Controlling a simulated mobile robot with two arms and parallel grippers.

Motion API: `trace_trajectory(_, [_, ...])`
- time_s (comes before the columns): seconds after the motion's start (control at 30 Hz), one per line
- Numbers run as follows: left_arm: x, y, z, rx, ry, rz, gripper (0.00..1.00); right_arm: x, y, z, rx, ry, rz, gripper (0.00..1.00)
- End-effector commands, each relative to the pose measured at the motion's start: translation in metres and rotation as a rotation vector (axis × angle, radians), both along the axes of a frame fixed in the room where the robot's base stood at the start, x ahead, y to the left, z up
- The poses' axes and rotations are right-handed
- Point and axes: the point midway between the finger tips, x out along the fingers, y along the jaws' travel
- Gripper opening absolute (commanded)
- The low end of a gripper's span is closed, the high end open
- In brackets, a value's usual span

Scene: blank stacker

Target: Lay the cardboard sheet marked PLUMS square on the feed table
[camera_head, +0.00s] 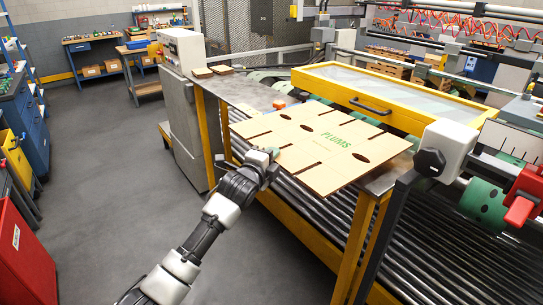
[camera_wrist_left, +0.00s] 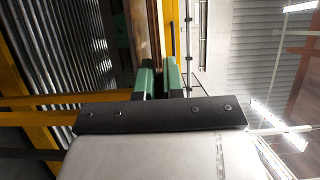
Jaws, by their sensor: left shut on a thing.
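The tan cardboard sheet (camera_head: 318,142) has slots along its edges, dark oval holes and the green word PLUMS. It lies over the grey metal feed table (camera_head: 240,92) and its near part sticks out past the table's front edge. I cannot tell whether it touches the table top. My left gripper (camera_head: 268,155) is shut on the sheet's near left edge. In the left wrist view the green fingers (camera_wrist_left: 158,76) are close together, with a thin brown edge (camera_wrist_left: 155,35) between them. My right gripper is not in view.
Rollers (camera_head: 330,225) in a yellow frame lie below the table. A yellow-framed cover with a handle (camera_head: 370,106) stands behind the sheet. A black knob (camera_head: 431,161) and a red clamp (camera_head: 523,200) are at the right. Small brown pads (camera_head: 203,72) lie on the table's far left.

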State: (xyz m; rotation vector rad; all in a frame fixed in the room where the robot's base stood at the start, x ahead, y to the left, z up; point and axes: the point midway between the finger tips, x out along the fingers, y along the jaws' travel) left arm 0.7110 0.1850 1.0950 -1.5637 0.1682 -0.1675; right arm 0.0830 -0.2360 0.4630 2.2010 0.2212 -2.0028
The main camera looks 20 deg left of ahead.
Motion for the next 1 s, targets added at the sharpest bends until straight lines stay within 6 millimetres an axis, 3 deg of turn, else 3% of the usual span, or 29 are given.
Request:
trace_trajectory(0.47, [0.002, -0.002, -0.002, -0.001, -0.002, -0.001, 0.0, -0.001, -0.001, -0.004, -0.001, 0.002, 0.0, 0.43])
trace_trajectory(1.0, [0.041, -0.033, -0.034, -0.002, -0.002, -0.001, 0.0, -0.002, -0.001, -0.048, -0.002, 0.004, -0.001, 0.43])
